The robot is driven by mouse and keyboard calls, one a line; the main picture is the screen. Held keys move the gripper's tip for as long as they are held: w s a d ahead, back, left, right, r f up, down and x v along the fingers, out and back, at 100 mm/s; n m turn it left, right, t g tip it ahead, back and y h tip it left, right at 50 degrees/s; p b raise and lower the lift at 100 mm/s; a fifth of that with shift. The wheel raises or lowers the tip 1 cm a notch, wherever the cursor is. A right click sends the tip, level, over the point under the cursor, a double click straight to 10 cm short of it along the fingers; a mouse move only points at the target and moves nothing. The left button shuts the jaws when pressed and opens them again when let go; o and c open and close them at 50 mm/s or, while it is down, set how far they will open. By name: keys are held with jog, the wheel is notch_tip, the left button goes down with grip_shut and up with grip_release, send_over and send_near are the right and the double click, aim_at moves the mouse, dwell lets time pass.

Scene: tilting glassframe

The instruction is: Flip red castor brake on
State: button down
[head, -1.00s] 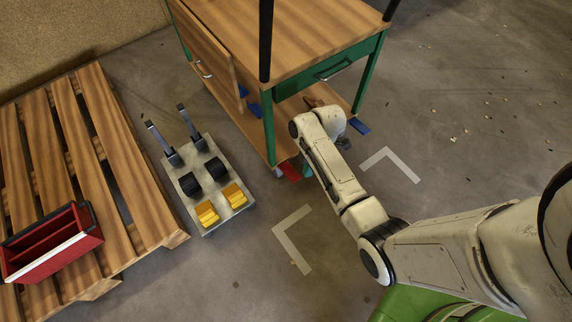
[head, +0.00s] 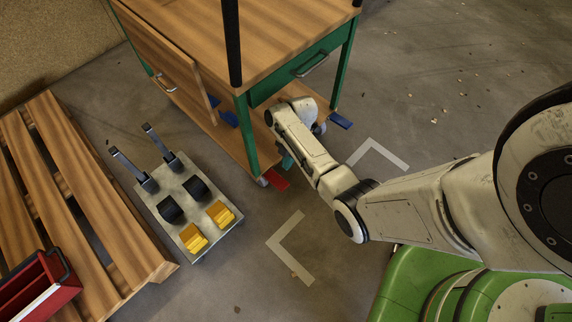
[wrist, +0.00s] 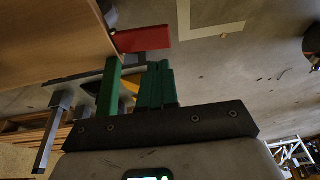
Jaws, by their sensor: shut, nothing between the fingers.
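The red castor brake (head: 278,184) is a flat red pedal low at the near corner of the wooden trolley (head: 185,50), beside a green leg. It also shows in the wrist view (wrist: 140,38), beyond the fingertips and near the edge of the wooden shelf. My gripper (head: 287,161) is low beside this corner, just above the red pedal in the head view and mostly hidden by my arm. In the wrist view its dark green fingers (wrist: 157,76) are together and empty. A gap shows between them and the red pedal there. I cannot tell its depth.
Blue pedals (head: 340,120) (head: 228,118) sit at other castors. A metal plate (head: 190,200) with yellow and black blocks and two levers lies left of the trolley. A pallet (head: 80,200) with a red toolbox (head: 40,290) is further left. Floor (head: 470,90) at right is open.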

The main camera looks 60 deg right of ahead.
aim_at(287, 185)
jog(key=b+x, duration=0.3)
jog(key=x, duration=0.5)
jog(key=shift+a+f+b, duration=0.1)
jog(key=shift+f+b, duration=0.15)
jog(key=shift+b, duration=0.05)
jog(key=shift+s+f+t, duration=0.2)
jog(key=shift+f+t, duration=0.05)
jog(key=shift+t, duration=0.05)
jog(key=shift+s+a+f+t, duration=0.1)
jog(key=shift+f+t, duration=0.1)
jog(key=shift+t, duration=0.1)
jog(key=shift+s+f+h, duration=0.1)
jog(key=shift+h, duration=0.2)
jog(key=shift+s+a+f+n+t, duration=0.1)
jog(key=shift+s+f+n+t, duration=0.05)
jog(key=shift+f+t, duration=0.25)
jog(key=shift+s+a+f+n+t, duration=0.1)
jog(key=shift+s+f+n+t, duration=0.05)
jog(key=shift+f+t, duration=0.3)
jog(key=shift+s+f+t+h+b, duration=0.2)
jog(key=shift+f+t+h+b, duration=0.2)
jog(key=shift+f+t+b, duration=0.85)
jog(key=shift+t+b, duration=0.5)
jog(key=shift+b, duration=0.4)
